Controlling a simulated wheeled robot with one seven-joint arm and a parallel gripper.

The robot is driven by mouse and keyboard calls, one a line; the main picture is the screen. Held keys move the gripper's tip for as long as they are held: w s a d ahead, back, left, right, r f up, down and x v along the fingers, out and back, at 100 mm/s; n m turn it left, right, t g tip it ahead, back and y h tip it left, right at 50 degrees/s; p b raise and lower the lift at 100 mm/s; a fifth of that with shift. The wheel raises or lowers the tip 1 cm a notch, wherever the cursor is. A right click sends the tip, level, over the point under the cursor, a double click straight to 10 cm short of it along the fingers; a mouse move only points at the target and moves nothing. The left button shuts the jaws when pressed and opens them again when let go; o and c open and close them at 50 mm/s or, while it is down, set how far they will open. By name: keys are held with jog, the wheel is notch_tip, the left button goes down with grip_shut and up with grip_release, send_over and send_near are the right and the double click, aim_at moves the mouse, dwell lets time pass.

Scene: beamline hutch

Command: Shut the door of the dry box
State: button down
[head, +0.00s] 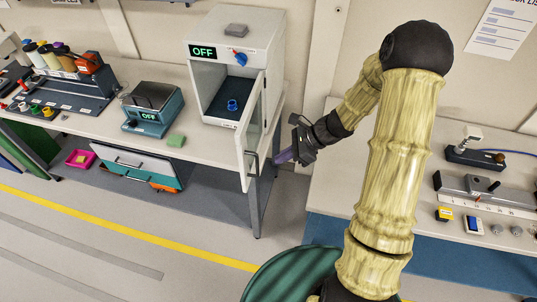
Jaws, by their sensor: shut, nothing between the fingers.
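The dry box (263,47) is a white cabinet at the right end of the left bench, with a green-lit OFF display and a blue knob on its upper front. Its door (252,135) stands open, swung out toward the front from the right side, with a clear pane and a dark handle near its lower end. A small blue item (232,105) lies inside on the dark floor. My gripper (282,158) is shut and empty, at the right of the door near its outer lower edge. I cannot tell whether its tips touch the door.
A second bench (380,188) with fixtures lies to the right, past a gap.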

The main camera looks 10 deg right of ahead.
jog(key=a, duration=0.1)
jog(key=a+p, duration=0.1)
jog(key=a, duration=0.2)
jog(key=shift+w+a+f+p, duration=0.15)
jog(key=shift+w+f+p, duration=0.1)
jog(key=shift+p, duration=0.1)
jog(key=shift+w, duration=0.15)
